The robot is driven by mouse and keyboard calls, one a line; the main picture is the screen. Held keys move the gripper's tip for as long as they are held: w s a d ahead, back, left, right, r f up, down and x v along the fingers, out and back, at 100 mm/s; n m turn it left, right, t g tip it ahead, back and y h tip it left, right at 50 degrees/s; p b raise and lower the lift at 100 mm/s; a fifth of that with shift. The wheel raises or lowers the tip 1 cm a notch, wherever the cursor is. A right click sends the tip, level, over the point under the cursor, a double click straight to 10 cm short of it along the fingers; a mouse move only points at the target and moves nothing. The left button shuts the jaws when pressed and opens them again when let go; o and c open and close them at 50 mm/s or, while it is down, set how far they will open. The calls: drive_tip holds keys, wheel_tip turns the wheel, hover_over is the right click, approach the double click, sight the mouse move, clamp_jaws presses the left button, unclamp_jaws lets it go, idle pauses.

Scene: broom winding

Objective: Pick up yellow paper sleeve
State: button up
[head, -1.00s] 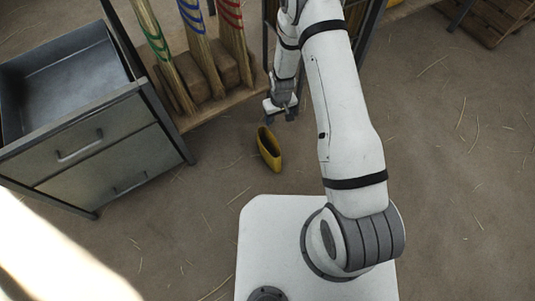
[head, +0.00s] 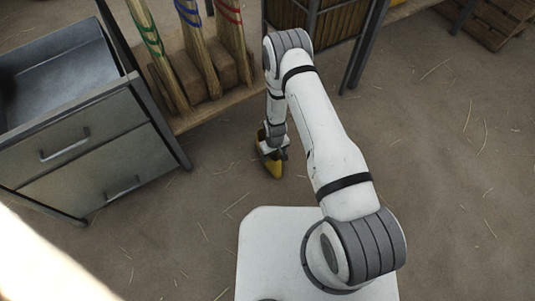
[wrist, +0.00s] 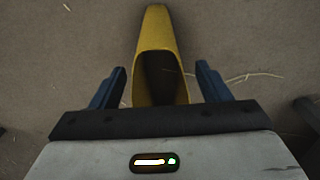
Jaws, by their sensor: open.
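The yellow paper sleeve (wrist: 155,35) lies on the floor in the wrist view, with its dark open mouth facing my gripper. In the head view the sleeve (head: 273,168) is partly hidden under the end of my arm. My gripper (wrist: 163,75) is open and empty, with one blue-grey finger on each side of the sleeve's mouth. There are gaps between the fingers and the sleeve. In the head view my gripper (head: 271,152) is right over the sleeve, and its fingers are hard to make out.
A grey drawer cabinet (head: 85,150) with an open top drawer stands at the left. Several brooms with green, blue and red bands stand on a wooden rack (head: 215,108) behind the sleeve. The floor (head: 440,190) at the right is clear apart from straw.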

wheel_tip(320, 180, down, 5)
drive_tip(key=shift+w+r+b, duration=0.1)
drive_tip(key=shift+w+b, duration=0.05)
drive_tip(key=shift+b, duration=1)
drive_tip(key=shift+c, duration=0.2)
drive_tip(key=c, duration=1)
